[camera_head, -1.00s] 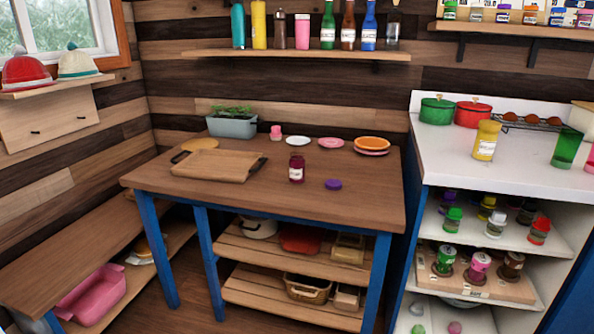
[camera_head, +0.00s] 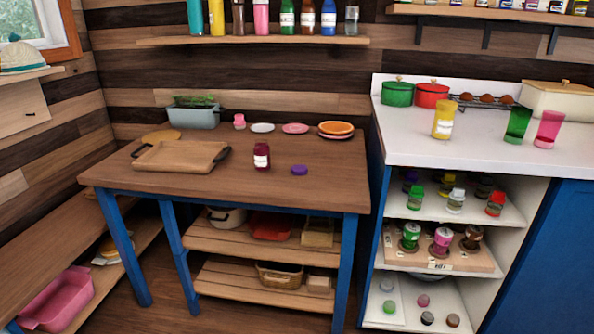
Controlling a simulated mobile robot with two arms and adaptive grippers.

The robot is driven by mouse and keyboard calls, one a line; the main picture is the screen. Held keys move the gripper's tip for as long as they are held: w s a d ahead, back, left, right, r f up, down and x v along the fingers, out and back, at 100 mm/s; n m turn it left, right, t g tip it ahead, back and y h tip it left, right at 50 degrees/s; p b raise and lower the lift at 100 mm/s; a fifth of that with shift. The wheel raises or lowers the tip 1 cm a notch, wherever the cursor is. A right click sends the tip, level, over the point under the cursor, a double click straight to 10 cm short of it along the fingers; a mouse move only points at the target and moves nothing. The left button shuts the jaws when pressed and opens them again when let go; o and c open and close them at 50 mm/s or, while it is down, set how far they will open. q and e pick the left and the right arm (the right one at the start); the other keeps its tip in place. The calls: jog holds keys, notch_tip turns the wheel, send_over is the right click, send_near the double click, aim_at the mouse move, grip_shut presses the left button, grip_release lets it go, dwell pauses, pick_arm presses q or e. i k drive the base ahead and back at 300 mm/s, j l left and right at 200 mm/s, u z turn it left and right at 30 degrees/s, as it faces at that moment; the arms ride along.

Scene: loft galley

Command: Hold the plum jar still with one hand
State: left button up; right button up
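A dark red jar with a white label, which looks like the plum jar (camera_head: 261,156), stands upright and open-topped as far as I can tell on the wooden table (camera_head: 215,188). A purple lid (camera_head: 299,169) lies on the table just to its right, apart from it. Neither of my grippers is in view, and nothing touches the jar.
A wooden tray (camera_head: 182,156) with dark handles lies left of the jar. A planter (camera_head: 194,117), a small pink item (camera_head: 239,121) and plates (camera_head: 295,128) stand along the back. The table's front right is clear. A white counter (camera_head: 455,150) with a yellow jar (camera_head: 444,120) stands to the right.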

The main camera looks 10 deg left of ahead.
aim_at(261, 148)
jog(key=i+l+u, duration=0.15)
jog(key=i+l, duration=1.1)
